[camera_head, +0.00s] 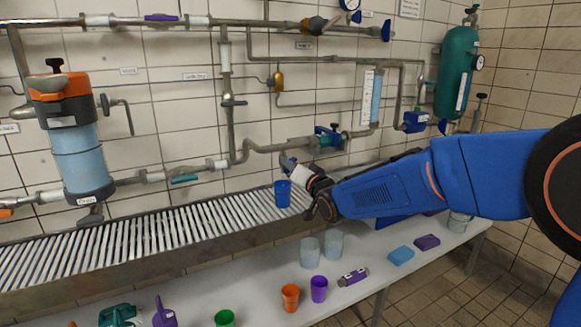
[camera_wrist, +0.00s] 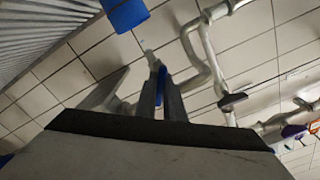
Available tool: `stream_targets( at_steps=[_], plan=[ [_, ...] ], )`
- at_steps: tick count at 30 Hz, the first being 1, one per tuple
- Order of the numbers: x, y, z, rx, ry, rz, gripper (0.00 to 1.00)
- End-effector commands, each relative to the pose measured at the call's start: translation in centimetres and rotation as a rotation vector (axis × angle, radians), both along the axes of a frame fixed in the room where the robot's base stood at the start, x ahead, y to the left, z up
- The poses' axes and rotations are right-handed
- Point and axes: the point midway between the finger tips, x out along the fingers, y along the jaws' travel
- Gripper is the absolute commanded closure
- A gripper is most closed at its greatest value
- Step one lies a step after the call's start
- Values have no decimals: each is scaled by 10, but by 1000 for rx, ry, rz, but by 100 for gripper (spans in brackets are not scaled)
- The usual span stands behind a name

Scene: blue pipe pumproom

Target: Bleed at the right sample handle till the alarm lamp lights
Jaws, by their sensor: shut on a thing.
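My gripper (camera_head: 290,167) is at the pipework above the slatted trough, in the middle of the head view. In the wrist view its fingers (camera_wrist: 161,92) are shut on a narrow blue handle (camera_wrist: 161,84), seen between them. Most of this handle is hidden by the fingers, and I cannot read a label on it. A blue cup (camera_head: 283,194) is just below the gripper, over the trough; it also shows at the top of the wrist view (camera_wrist: 127,13). Its contents are hidden. I cannot pick out the alarm lamp or tell whether one is lit.
The slatted trough (camera_head: 130,243) runs along the wall. A white bench (camera_head: 262,285) in front holds clear beakers (camera_head: 333,245), an orange cup (camera_head: 290,297), a purple cup (camera_head: 319,289) and sponges (camera_head: 401,255). Valved pipes and a green tank (camera_head: 456,72) line the tiled wall.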

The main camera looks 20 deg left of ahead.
Motion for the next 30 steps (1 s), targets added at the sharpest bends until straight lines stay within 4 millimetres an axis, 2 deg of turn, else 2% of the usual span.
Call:
stream_targets(
  at_steps=[18,30],
  plan=[
    [0,-1,-1,378,444,-1,100],
    [0,-1,-1,564,662,-1,100]
  ],
)
